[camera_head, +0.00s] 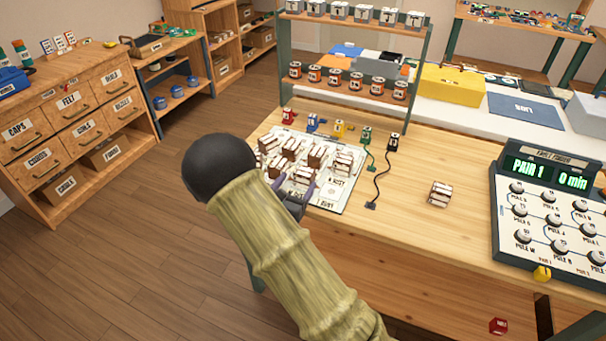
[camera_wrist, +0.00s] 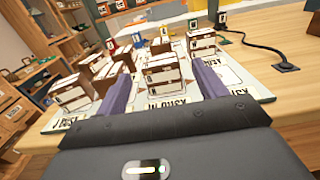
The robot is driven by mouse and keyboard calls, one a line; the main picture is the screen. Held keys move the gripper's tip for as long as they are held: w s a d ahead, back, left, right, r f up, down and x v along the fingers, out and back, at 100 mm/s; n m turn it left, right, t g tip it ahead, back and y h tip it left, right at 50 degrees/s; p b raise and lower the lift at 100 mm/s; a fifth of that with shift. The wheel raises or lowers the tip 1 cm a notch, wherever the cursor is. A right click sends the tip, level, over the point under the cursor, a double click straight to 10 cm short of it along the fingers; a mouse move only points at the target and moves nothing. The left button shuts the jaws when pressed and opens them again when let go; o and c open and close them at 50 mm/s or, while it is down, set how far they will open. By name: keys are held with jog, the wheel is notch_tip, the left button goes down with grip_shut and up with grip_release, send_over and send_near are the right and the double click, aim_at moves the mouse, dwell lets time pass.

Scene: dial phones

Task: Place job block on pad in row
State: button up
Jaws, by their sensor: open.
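Several brown-and-white job blocks (camera_head: 315,156) stand close together on a white printed board (camera_head: 331,203) at the table's left front; lettered pads are printed along its near edge. A lone job block (camera_head: 439,194) sits on bare wood to the right of the board. My gripper (camera_head: 294,190) is over the board's near edge, partly hidden by my arm. In the wrist view its two purple fingers (camera_wrist: 160,92) are spread wide. One block (camera_wrist: 167,84) stands between and beyond them, with visible gaps on both sides. I cannot tell its exact height relation to the fingertips.
Red, blue, yellow, green and black small pieces (camera_head: 338,129) line the board's far side; a black cord (camera_head: 380,180) lies right of it. A two-tier rack (camera_head: 350,104) stands behind. A dial console (camera_head: 550,215) reading "PAIR 1" and "0 min" is at right.

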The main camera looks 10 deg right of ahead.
jog(key=v, duration=0.4)
jog(key=shift+s, duration=0.1)
dwell(0.3)
jog(key=s+d+m+g, duration=1.3)
jog(key=s+m+g, duration=0.1)
jog(key=s, duration=0.2)
jog(key=s+a+r+m+t+y, duration=0.1)
jog(key=s+a+r+m+y, duration=0.1)
jog(key=m+y, duration=0.3)
jog(key=s+a+r+m+t+y, duration=0.1)
jog(key=s+a+r+m+y, duration=0.1)
jog(key=a+m+y, duration=0.3)
jog(key=m, duration=0.4)
jog(key=shift+m+y, duration=0.3)
jog(key=shift+m, duration=0.1)
